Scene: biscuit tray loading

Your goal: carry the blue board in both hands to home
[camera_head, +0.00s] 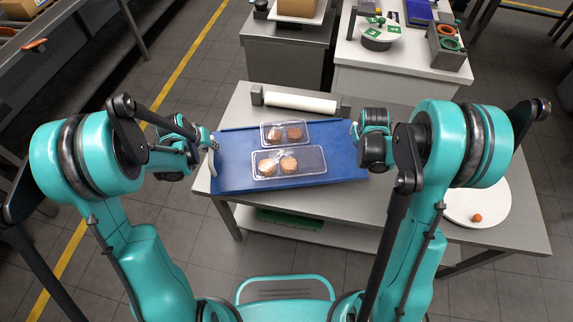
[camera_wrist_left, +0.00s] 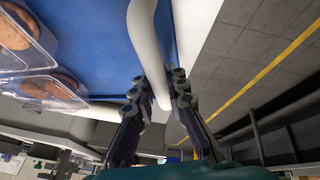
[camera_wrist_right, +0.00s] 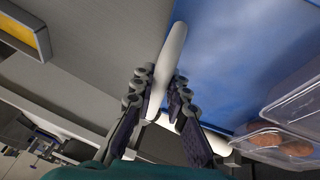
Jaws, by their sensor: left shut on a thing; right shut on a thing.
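The blue board (camera_head: 222,175) is over the grey table in the head view, its near edge close to the table's front edge. I cannot tell whether it touches the table. Two clear packs, the far one (camera_head: 300,133) and the near one (camera_head: 318,160), lie on it with round biscuits inside. My left gripper (camera_head: 211,142) is shut on the board's left white handle (camera_wrist_left: 145,38). My right gripper (camera_wrist_right: 160,88) is shut on the right white handle (camera_wrist_right: 174,50); in the head view its fingertips are mostly hidden.
A white roll (camera_head: 300,102) on a dark holder lies just behind the board on the grey table (camera_head: 400,215). A round white plate (camera_head: 497,205) with an orange item is at the right. A white counter (camera_head: 375,58) with bins stands behind. A shelf is below the table.

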